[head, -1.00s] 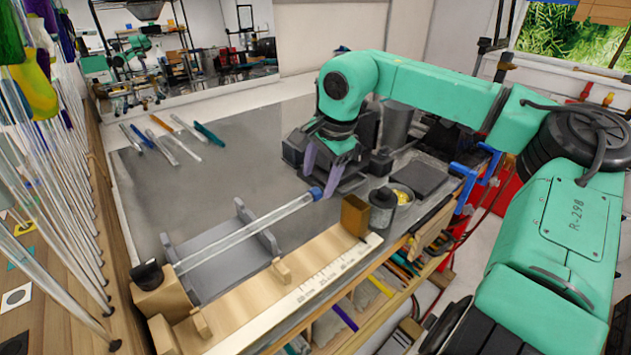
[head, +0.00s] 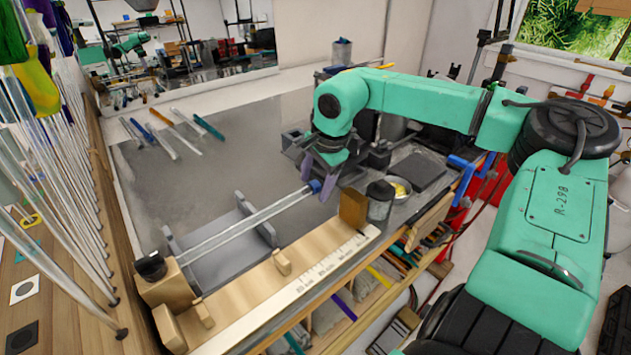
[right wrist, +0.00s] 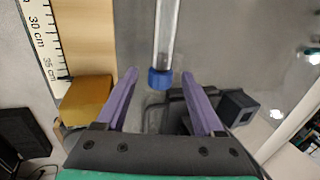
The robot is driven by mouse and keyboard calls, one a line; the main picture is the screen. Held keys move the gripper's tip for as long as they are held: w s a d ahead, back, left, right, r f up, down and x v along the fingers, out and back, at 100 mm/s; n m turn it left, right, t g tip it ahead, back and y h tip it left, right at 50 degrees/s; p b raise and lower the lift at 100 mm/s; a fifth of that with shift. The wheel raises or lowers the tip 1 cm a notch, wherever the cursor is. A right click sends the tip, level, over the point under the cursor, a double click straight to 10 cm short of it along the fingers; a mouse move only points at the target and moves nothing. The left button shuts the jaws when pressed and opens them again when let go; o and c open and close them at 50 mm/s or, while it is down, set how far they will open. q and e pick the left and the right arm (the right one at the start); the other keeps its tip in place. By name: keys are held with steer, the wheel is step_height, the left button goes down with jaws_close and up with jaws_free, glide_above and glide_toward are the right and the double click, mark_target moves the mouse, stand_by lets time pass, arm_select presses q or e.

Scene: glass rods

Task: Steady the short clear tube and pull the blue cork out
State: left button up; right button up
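The clear tube (head: 240,227) lies across a grey cradle (head: 205,262), its near-left end by a wooden block (head: 165,287). The blue cork (head: 315,186) is in its far-right end. The right wrist view shows the cork (right wrist: 160,79) and the tube (right wrist: 166,35) pointing toward my gripper. My right gripper (head: 322,180) is at the cork end, coming from above right. Its purple fingers (right wrist: 160,75) are open, one on each side of the cork with gaps showing. My left gripper is not in view.
A wooden ruler board (head: 290,277) with an upright end block (head: 353,210) runs along the front edge. A dark metal canister (head: 380,200) stands beside it. Several rods (head: 160,142) lie at the back left. Tall glass rods (head: 60,190) stand at the left.

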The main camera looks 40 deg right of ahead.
steer(key=shift+r, duration=0.35)
steer(key=b+v, duration=0.2)
steer(key=v, duration=1.2)
